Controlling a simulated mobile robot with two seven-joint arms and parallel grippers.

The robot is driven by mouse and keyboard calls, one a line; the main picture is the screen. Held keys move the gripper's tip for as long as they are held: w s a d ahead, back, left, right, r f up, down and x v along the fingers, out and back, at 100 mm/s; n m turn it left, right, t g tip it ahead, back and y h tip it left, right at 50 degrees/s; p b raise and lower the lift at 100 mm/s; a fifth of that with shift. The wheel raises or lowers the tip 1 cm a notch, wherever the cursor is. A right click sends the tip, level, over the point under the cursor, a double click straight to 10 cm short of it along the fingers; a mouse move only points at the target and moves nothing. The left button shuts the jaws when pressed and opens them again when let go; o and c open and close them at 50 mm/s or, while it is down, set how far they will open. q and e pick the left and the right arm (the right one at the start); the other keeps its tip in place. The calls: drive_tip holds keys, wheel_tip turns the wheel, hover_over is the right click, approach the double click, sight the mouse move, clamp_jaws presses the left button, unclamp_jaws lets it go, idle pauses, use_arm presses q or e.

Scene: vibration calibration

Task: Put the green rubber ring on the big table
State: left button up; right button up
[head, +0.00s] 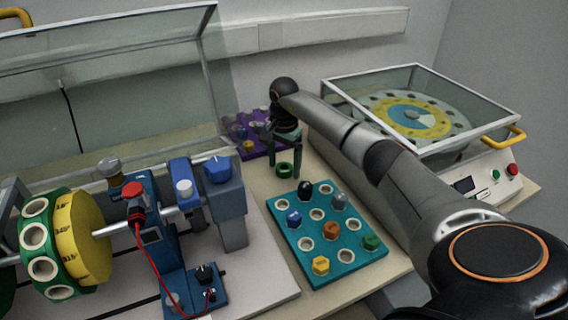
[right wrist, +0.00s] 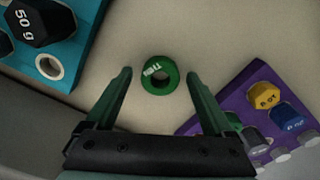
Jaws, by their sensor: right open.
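The green rubber ring (head: 284,169) lies flat on the beige table top (head: 262,178), between the teal tray and the purple tray. My right gripper (head: 284,171) is above the ring, pointing down. In the right wrist view its two fingers (right wrist: 158,82) are spread wide on either side, with the ring just beyond and between the tips. They appear not to touch it. My left gripper is not in view.
A teal tray (head: 283,208) with colored weights stands nearby; it also shows in the right wrist view (right wrist: 84,20). A purple tray (right wrist: 240,105) with weights is at the other side. A glass-covered turntable (head: 440,113) stands right; a shaft rig (head: 150,225) stands left.

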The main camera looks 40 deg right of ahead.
sight(284, 167)
wheel_tip(284, 167, up, 12)
drive_tip(key=shift+r+p, duration=0.15)
drive_tip(key=shift+p, duration=0.2)
